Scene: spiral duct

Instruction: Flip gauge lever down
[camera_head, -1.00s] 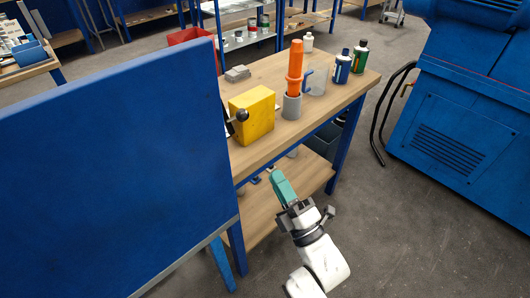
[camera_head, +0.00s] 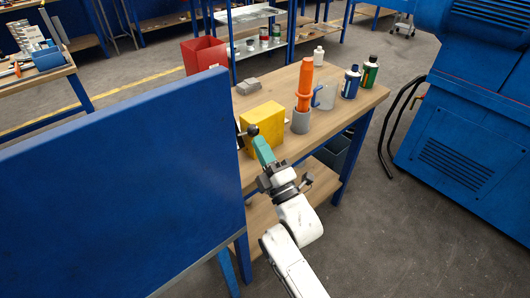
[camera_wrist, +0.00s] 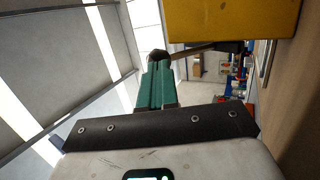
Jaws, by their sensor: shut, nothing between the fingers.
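The gauge is a yellow box (camera_head: 264,127) on the wooden bench, seen also at the top of the wrist view (camera_wrist: 230,18). Its lever has a dark ball knob (camera_head: 253,130) on the box's left side. In the wrist view the knob (camera_wrist: 157,55) sits at the end of a thin rod (camera_wrist: 195,49) running to a dark part beside the box. My gripper (camera_head: 261,141) has teal fingers, shut and empty. Its tips (camera_wrist: 158,68) are right at the knob and hide its lower part; I cannot tell whether they touch.
An orange tool (camera_head: 304,85) stands in a grey cup (camera_head: 301,121) right of the gauge, near a clear mug (camera_head: 325,96) and several bottles. A blue panel (camera_head: 115,190) stands close on the left. Open floor (camera_head: 400,220) lies in front at right.

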